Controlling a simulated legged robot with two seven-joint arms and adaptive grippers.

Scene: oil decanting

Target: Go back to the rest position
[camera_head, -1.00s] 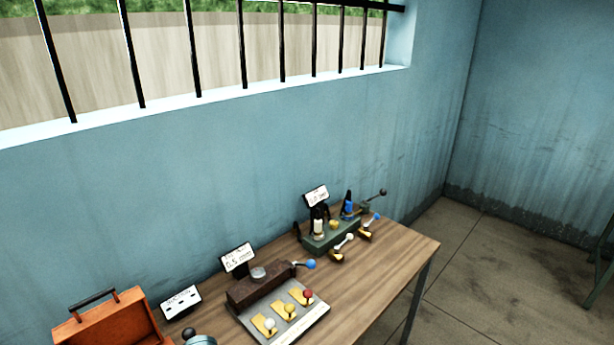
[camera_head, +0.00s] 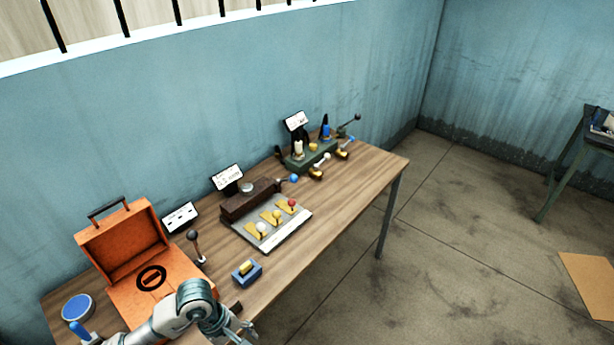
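My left gripper (camera_head: 240,331) is at the bottom of the head view, at the front edge of the wooden table (camera_head: 345,195). Its arm comes in from the bottom left and bends over the front of an open orange case (camera_head: 122,238). The fingers are small and point down to the right, so I cannot tell if they are open or shut. I see nothing held in them. My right gripper is not in view.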

